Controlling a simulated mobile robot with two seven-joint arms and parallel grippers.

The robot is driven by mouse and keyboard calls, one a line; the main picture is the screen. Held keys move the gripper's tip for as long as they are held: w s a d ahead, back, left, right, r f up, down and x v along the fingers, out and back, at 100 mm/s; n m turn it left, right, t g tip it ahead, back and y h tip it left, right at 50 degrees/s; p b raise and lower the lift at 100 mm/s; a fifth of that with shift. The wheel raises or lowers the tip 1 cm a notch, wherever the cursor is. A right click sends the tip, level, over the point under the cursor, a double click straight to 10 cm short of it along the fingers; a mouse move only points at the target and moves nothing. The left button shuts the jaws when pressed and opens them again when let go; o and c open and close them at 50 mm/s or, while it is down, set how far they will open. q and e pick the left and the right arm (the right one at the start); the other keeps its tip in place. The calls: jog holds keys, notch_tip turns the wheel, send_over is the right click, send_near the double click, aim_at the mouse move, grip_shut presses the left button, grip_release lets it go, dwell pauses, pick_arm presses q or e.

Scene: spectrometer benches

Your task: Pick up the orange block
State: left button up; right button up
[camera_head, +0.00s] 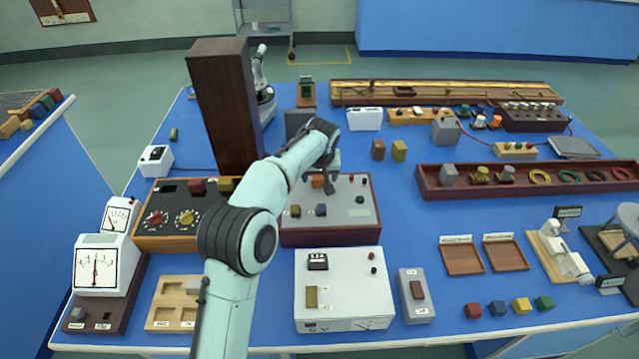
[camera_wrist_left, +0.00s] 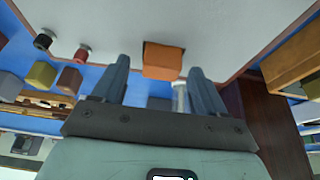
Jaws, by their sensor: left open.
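The orange block (camera_head: 317,181) sits on the grey top of a brown-sided instrument box (camera_head: 330,237), near the box's far edge. It also shows in the left wrist view (camera_wrist_left: 162,60), with a dark slot at its edge. My left gripper (camera_head: 328,183) is just above the box, beside the block in the head view and partly in front of it. In the left wrist view the two fingers (camera_wrist_left: 160,70) are apart, with the block ahead between their tips. Nothing is held. I cannot tell whether a finger touches the block. My right gripper is not in view.
A blue block (camera_head: 321,210), a yellow block (camera_head: 295,211) and small posts share the box top. A tall brown cabinet (camera_head: 225,105) stands behind left. A knobbed panel (camera_head: 180,218) is left, and a white box (camera_head: 343,290) is in front.

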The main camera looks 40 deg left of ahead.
pick_arm(q)
jog(key=c, duration=1.2)
notch_tip(320, 180, up, 11)
jog(key=p, duration=0.3)
notch_tip(320, 180, up, 12)
jog(key=p, duration=0.6)
send_over(320, 178)
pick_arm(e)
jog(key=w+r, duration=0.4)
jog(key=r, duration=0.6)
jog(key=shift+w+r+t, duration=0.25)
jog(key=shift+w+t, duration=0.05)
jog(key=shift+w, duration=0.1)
